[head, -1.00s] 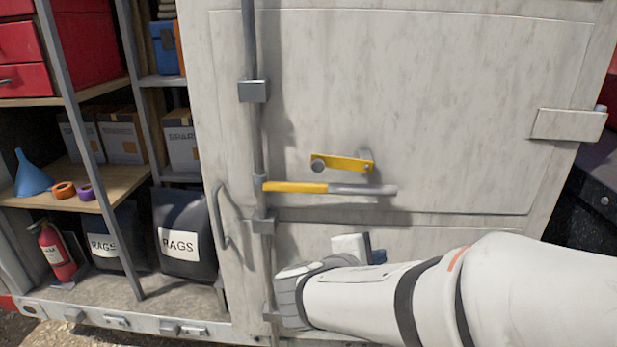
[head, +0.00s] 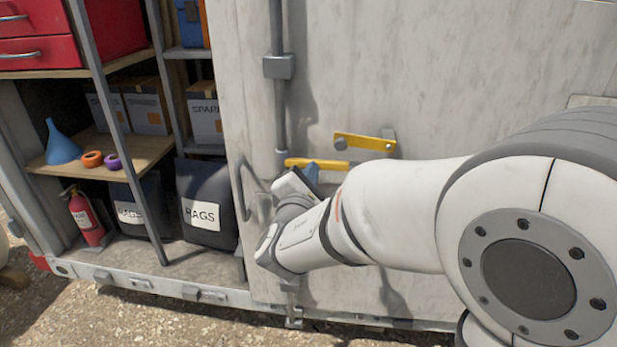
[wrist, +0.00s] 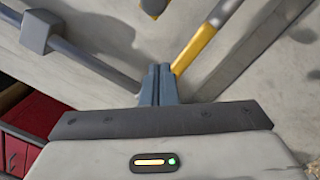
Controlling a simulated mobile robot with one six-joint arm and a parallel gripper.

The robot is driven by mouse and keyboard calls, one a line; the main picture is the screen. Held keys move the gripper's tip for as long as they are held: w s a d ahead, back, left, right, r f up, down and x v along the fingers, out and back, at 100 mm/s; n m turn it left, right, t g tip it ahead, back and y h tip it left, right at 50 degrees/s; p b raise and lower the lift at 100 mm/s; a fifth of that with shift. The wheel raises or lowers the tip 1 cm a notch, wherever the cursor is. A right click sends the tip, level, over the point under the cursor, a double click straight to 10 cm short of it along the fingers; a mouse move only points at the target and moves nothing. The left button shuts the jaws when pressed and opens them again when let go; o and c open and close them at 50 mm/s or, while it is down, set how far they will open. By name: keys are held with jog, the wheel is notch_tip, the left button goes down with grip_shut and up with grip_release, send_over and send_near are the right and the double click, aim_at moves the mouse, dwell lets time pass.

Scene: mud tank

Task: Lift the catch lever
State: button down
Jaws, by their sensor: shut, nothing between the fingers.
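A short yellow lever (head: 362,142), which looks like the catch lever, is on the pale door, with a round grey knob near its left end and a grey bracket at its right. Its edge shows at the top of the wrist view (wrist: 152,6). Below it, a longer yellow handle (head: 296,162) with a grey end runs from the vertical rod; my arm hides much of it. In the wrist view that handle (wrist: 196,48) slants up to the right. My gripper (wrist: 160,68) is shut and empty, its tips close to the handle's rod end. Whether they touch is unclear.
A vertical grey rod (head: 278,95) with a block clamp (head: 278,67) runs along the door's left side. A curved grab handle (head: 243,190) is to its left. Open shelves hold rags bags (head: 205,214), boxes and a fire extinguisher (head: 84,215). The door's upper area is clear.

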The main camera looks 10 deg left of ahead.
jog(key=shift+w+d+r+p, duration=0.45)
jog(key=shift+d+r, duration=0.2)
jog(key=shift+d, duration=0.15)
jog(key=shift+w+d+r+p, duration=0.3)
jog(key=shift+w+d+r, duration=0.1)
jog(key=shift+d+r, duration=0.35)
jog(key=shift+f, duration=0.1)
jog(key=shift+s+d+r+m+b, duration=0.15)
jog(key=shift+r+m+b, duration=1)
jog(key=shift+b, duration=0.65)
jog(key=shift+w+d+r+m+b, duration=0.15)
jog(key=shift+r+m+b, duration=0.95)
jog(key=shift+b, duration=0.65)
jog(key=shift+s+a, duration=0.1)
